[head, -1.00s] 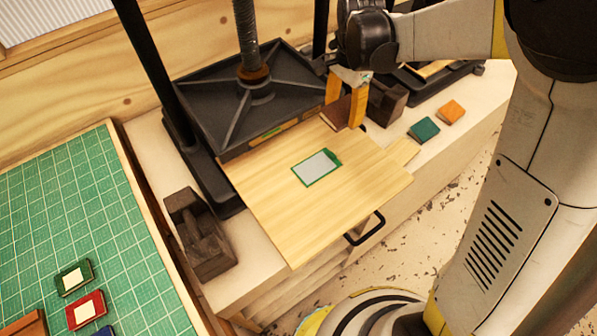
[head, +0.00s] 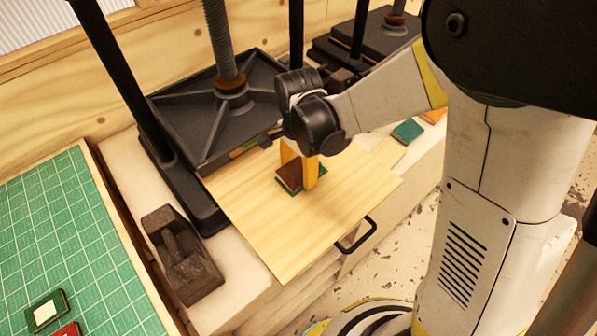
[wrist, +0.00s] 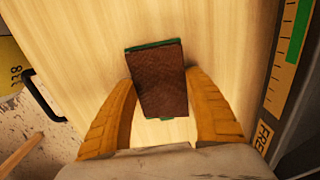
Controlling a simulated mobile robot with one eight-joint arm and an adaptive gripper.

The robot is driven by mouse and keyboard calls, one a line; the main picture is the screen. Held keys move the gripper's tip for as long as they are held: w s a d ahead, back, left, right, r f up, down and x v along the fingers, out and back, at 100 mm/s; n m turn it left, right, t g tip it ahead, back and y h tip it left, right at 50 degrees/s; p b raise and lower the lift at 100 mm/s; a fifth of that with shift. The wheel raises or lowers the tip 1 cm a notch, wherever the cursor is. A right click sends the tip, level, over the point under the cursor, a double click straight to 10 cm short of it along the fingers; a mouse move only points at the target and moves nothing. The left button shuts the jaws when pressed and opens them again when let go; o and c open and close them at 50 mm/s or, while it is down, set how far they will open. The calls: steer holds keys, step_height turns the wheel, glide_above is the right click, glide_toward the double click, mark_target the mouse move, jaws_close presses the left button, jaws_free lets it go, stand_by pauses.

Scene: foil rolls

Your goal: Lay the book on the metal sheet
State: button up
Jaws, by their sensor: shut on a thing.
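My gripper (head: 299,172) is shut on a brown book (wrist: 160,82), with one yellow finger on each side. The book (head: 289,177) is over the middle of the pale wooden board (head: 262,222). The green-edged metal sheet (head: 291,193) is under the book and almost wholly hidden. Thin green strips of it show along the book's edges, also in the wrist view (wrist: 150,44). I cannot tell whether the book touches the sheet or hangs just above it.
A black press (head: 186,112) with a screw stands behind the board. A dark block holder (head: 178,262) is at left. A teal book (head: 407,131) and an orange one (head: 433,115) lie at right. A green cutting mat (head: 60,230) is at far left.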

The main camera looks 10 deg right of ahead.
mark_target(299, 172)
steer(key=shift+f, duration=0.1)
steer(key=o, duration=1.3)
step_height(299, 172, up, 12)
steer(key=p, duration=0.3)
steer(key=s+d+r+n+t, duration=0.2)
steer(key=s+d+n, duration=0.1)
steer(key=d, duration=0.1)
steer(key=s+d+r+n+t, duration=0.2)
steer(key=s+d+r+n, duration=0.1)
steer(key=s+d+n, duration=0.1)
steer(key=s+d+r+n+t, duration=0.3)
steer(key=s+d+n, duration=0.1)
steer(key=d, duration=0.1)
steer(key=shift+d, duration=0.25)
